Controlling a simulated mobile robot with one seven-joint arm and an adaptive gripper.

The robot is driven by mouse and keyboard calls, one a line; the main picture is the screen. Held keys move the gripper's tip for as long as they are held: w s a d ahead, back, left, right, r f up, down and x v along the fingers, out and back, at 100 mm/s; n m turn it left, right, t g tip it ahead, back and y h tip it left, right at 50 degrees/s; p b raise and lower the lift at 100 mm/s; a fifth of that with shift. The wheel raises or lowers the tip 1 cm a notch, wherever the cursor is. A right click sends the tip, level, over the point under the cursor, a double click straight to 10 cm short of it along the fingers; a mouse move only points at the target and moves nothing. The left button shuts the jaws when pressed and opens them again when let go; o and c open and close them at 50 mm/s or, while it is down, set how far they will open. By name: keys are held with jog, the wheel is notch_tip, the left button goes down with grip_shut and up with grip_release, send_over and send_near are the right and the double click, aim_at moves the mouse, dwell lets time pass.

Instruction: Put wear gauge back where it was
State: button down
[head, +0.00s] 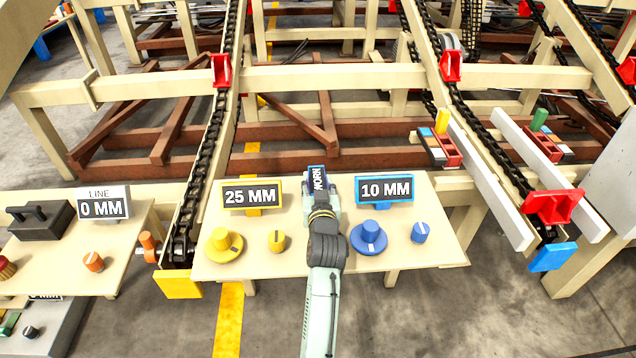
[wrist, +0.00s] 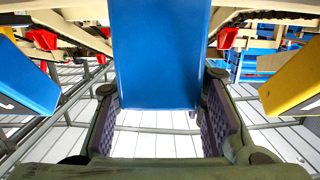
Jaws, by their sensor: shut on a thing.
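The wear gauge (head: 318,179) is a blue piece with a dark face reading "WORN", turned on its side, at the back middle of the cream table between the two signs. In the wrist view the blue gauge (wrist: 160,55) is a broad slab rising from between the finger pads. My gripper (head: 320,200) is shut on it; the fingers (wrist: 160,125) show on either side in the wrist view. My arm covers the table's middle, and I cannot tell whether the gauge touches the tabletop.
A yellow "25 MM" sign (head: 251,195) with yellow knobs (head: 223,243) stands left. A blue "10 MM" sign (head: 385,189) with blue knobs (head: 369,238) stands right. Both signs are close to my gripper. Chain conveyors (head: 205,165) run behind. A "LINE 0 MM" sign (head: 103,206) stands on the left table.

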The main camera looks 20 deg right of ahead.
jog(key=shift+r, duration=0.1)
jog(key=c, duration=1)
grip_release()
